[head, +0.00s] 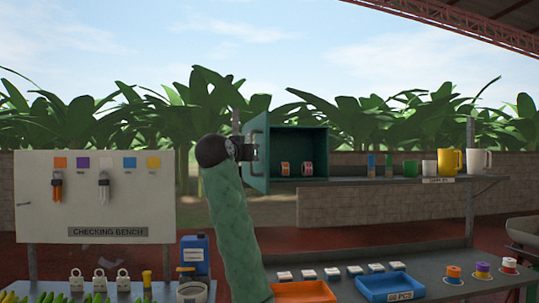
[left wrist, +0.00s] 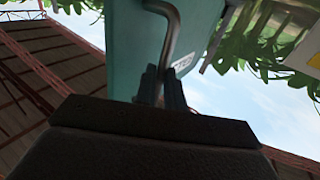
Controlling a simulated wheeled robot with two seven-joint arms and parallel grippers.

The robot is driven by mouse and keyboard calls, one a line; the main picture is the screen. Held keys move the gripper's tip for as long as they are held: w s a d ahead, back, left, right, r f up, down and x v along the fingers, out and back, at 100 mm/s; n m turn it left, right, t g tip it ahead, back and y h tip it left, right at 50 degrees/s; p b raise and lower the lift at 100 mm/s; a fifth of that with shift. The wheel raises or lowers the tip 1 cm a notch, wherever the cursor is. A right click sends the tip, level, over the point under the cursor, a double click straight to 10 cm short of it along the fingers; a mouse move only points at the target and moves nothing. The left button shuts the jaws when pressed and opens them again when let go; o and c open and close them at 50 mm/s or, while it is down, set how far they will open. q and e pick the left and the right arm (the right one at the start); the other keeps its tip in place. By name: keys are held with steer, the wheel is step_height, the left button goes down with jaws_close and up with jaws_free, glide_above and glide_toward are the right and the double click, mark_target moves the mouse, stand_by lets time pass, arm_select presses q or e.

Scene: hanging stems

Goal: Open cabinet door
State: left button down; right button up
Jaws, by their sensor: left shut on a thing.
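The green cabinet (head: 301,131) sits on the shelf in the head view, its front uncovered and two small striped rolls (head: 296,169) showing inside. Its door (head: 260,165) stands swung out at the cabinet's left side. My left gripper (head: 250,148) is at the door's outer face, with my green-sleeved arm rising from below. In the left wrist view, the fingers (left wrist: 161,90) are shut on the grey bent-bar handle (left wrist: 178,38), against the teal door (left wrist: 130,50). The fingers hide part of the handle. My right gripper is not in view.
Cups and a yellow mug (head: 449,161) stand on the shelf right of the cabinet. Below are an orange tray (head: 303,292), a blue tray (head: 390,286) and several small items on a bench. A checking board (head: 95,196) stands at left.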

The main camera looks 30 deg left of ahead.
arm_select(q)
steer(key=s+a, duration=0.3)
steer(key=a, duration=0.2)
steer(key=shift+s+r, duration=0.2)
steer(key=shift+s, duration=0.05)
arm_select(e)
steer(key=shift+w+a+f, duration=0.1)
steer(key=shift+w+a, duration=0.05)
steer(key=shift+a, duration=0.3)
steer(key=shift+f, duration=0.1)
